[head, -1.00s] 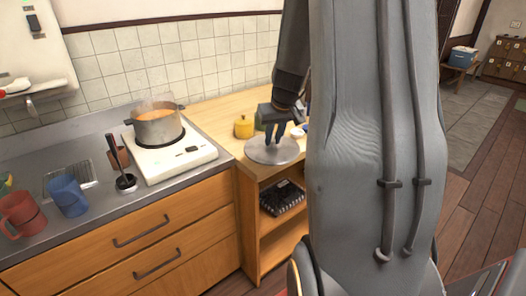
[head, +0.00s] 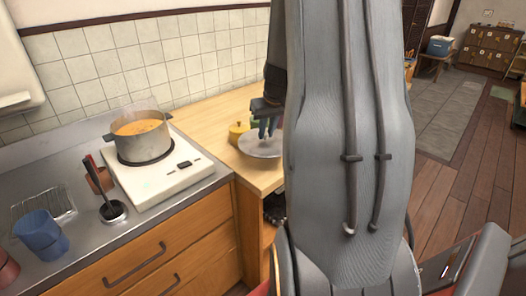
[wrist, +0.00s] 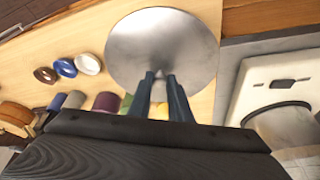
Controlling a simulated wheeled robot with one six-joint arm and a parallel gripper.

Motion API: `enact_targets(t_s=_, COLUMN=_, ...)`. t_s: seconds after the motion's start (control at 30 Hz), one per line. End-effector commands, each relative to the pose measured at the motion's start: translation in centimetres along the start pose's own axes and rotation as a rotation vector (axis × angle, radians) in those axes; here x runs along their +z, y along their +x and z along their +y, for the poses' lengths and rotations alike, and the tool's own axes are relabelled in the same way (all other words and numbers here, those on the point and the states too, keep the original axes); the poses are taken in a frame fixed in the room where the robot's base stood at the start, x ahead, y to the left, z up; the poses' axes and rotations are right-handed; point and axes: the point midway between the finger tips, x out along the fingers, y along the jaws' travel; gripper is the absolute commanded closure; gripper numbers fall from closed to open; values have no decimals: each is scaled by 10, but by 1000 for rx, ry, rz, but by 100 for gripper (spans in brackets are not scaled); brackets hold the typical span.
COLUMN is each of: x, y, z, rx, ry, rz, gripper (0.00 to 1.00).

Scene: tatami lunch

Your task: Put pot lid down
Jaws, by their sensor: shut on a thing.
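The pot lid (head: 258,146) is a round grey metal disc. I cannot tell whether the lid touches the counter. The steaming pot (head: 141,138) of orange food stands uncovered on the white stove (head: 163,179).
Small bowls (wrist: 65,68) and several coloured containers are on the wooden counter (head: 205,112). A ladle stand (head: 113,211) and a blue mug (head: 41,234) are on the steel counter. Bare wood lies left of the lid.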

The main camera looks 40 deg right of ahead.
Motion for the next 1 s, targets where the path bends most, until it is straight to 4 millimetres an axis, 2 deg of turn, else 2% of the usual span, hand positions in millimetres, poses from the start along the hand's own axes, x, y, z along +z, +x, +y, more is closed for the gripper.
enact_targets(t_s=0.1, x=8, y=20, z=0, rx=-1, ry=1, rz=-2, gripper=100)
enact_targets(t_s=0.33, x=17, y=40, z=0, rx=-1, ry=0, rz=-1, gripper=100)
enact_targets(t_s=0.5, x=25, y=62, z=0, rx=-1, ry=2, rz=-1, gripper=100)
enact_targets(t_s=1.0, x=28, y=69, z=0, rx=1, ry=0, rz=1, gripper=100)
